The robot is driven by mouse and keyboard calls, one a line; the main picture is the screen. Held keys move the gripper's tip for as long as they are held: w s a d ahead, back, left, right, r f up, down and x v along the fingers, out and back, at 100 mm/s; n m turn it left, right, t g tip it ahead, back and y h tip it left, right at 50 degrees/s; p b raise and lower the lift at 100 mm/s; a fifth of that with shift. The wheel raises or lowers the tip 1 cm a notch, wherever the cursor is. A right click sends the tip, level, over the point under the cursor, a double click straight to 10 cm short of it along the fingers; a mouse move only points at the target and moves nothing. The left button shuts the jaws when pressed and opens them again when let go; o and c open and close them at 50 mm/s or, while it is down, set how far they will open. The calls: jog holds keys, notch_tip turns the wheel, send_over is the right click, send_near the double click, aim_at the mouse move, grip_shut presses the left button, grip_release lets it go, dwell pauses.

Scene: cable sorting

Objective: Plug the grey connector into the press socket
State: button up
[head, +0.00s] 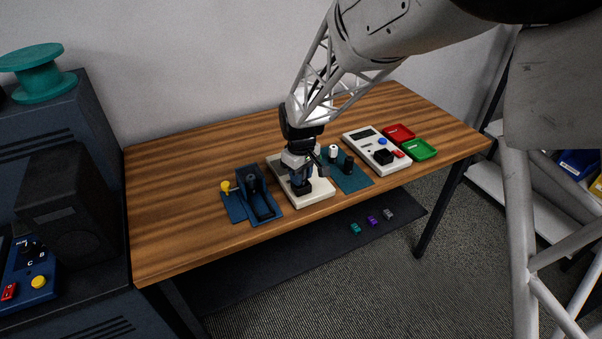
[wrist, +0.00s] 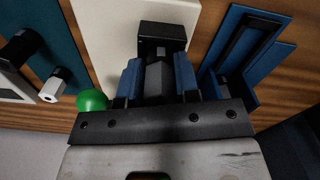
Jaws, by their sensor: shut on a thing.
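My gripper (wrist: 158,82) is shut on a grey piece, which I take to be the grey connector (wrist: 157,77), between its two blue fingers. In the head view my gripper (head: 300,181) points down over a cream base plate (head: 321,192). A black block (head: 301,188), which looks like the socket, stands on that plate directly under the fingers. In the wrist view the black block (wrist: 161,33) is right at the connector's far end. They appear to meet, but I cannot tell how deep the connector sits. The connector is mostly hidden in the head view.
Left of the plate stands a blue fixture (head: 264,210) with a yellow knob (head: 225,186). Right are a teal board (head: 353,181), a white panel (head: 361,143), a red tray (head: 399,133) and a green tray (head: 421,150). A green ball (wrist: 91,100) is close beside my gripper.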

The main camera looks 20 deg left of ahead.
jog(key=shift+f, duration=0.45)
dwell(0.4)
jog(key=o, duration=1.4)
jog(key=shift+f, duration=0.1)
jog(key=shift+o, duration=0.2)
jog(key=shift+r, duration=0.25)
jog(key=shift+r, duration=3.35)
jog(key=shift+c, duration=0.3)
